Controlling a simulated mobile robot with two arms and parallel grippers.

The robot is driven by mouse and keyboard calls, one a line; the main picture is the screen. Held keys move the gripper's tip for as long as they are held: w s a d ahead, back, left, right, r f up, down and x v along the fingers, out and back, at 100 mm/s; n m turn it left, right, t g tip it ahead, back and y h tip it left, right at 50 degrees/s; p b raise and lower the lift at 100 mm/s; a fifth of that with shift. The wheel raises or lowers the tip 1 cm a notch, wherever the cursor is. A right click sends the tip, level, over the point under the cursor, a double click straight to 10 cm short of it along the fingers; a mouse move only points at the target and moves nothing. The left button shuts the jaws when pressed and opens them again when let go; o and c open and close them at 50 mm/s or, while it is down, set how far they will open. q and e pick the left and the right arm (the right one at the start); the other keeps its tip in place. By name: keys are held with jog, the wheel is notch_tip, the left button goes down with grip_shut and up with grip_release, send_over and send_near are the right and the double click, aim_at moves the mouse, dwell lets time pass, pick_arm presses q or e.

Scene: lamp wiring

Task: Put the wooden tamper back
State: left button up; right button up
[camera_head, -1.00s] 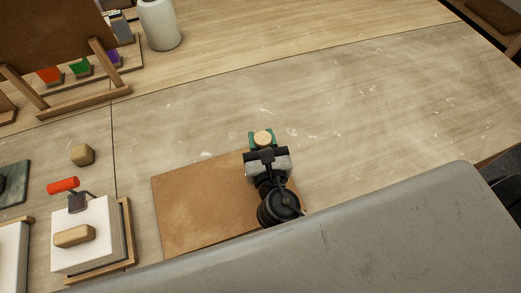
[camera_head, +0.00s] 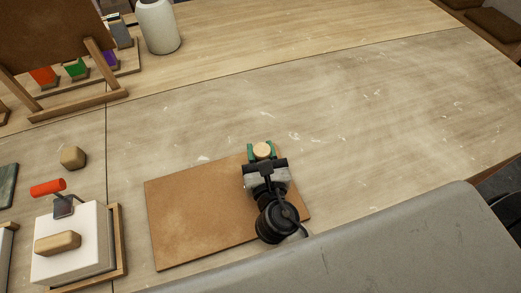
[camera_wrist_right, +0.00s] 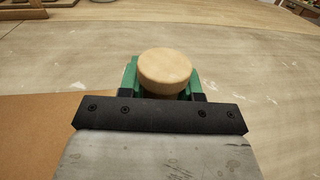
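The wooden tamper shows as a round pale wooden top (camera_head: 262,150) between the green fingertips of my right gripper (camera_head: 262,153). In the right wrist view the same round wooden tamper (camera_wrist_right: 165,71) sits between the green fingers (camera_wrist_right: 163,82), which are closed on its sides. The tamper's lower part is hidden beneath the gripper. The gripper is over the far right part of a brown board (camera_head: 190,215); I cannot tell how high it is. My left gripper is not in view.
A white vase (camera_head: 157,25) and a wooden stand (camera_head: 100,70) are at the back. The table's middle is clear.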

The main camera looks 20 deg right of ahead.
jog(key=o, duration=0.4)
jog(key=shift+c, duration=0.2)
jog(key=shift+r, duration=0.1)
jog(key=s+b, duration=0.1)
jog(key=s, duration=0.2)
jog(key=s+a+b, duration=0.1)
jog(key=s, duration=0.3)
jog(key=s+b, duration=0.1)
jog(key=s, duration=0.3)
jog(key=shift+a, duration=0.2)
jog(key=shift+s+r+b, duration=0.1)
jog(key=shift+s+b, duration=0.2)
jog(key=shift+s, duration=0.15)
